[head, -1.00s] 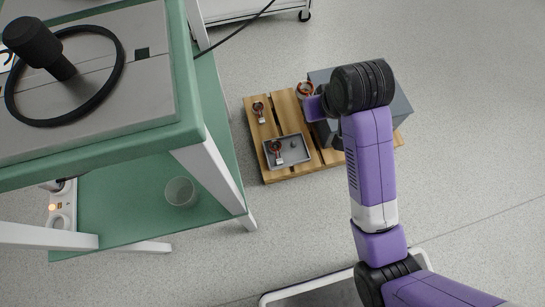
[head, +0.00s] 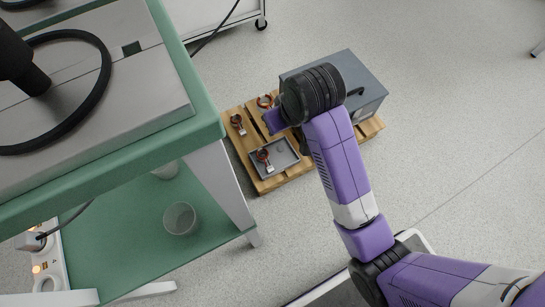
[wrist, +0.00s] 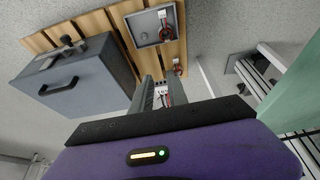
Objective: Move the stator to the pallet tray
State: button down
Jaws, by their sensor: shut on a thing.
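My gripper (head: 274,119) is shut on a stator, held above the wooden pallet. The copper ring of this stator (head: 265,101) shows just beyond the gripper in the head view. In the wrist view, its pale and red parts (wrist: 162,91) show between the fingers (wrist: 162,83), and the rest is hidden. The grey pallet tray (head: 288,168) lies on the pallet, to the lower side of the gripper in the head view; it also shows in the wrist view (wrist: 133,24). Another stator (head: 264,157) lies in the tray. A further stator (head: 238,123) lies on the pallet slats, outside the tray.
A grey box with a black handle (head: 350,68) stands on the pallet (head: 270,184), close beside my gripper. A green-framed table (head: 209,118) with a lower shelf stands to the left. A clear cup (head: 181,219) sits on that shelf. Open floor lies right.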

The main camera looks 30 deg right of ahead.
jog(key=shift+r, duration=0.1)
jog(key=shift+m+h, duration=0.3)
jog(key=shift+m, duration=0.5)
jog(key=d+f+p, duration=0.1)
jog(key=f+p, duration=0.1)
jog(key=f, duration=0.5)
jog(key=s+d+f+p, duration=0.1)
jog(key=f+p, duration=0.2)
jog(key=f, duration=0.4)
jog(key=s+d+f+p, duration=0.1)
jog(key=f+p, duration=0.1)
jog(key=f, duration=0.6)
jog(key=shift+s+f+p, duration=0.1)
jog(key=shift+s+p, duration=0.05)
jog(key=shift+p, duration=0.15)
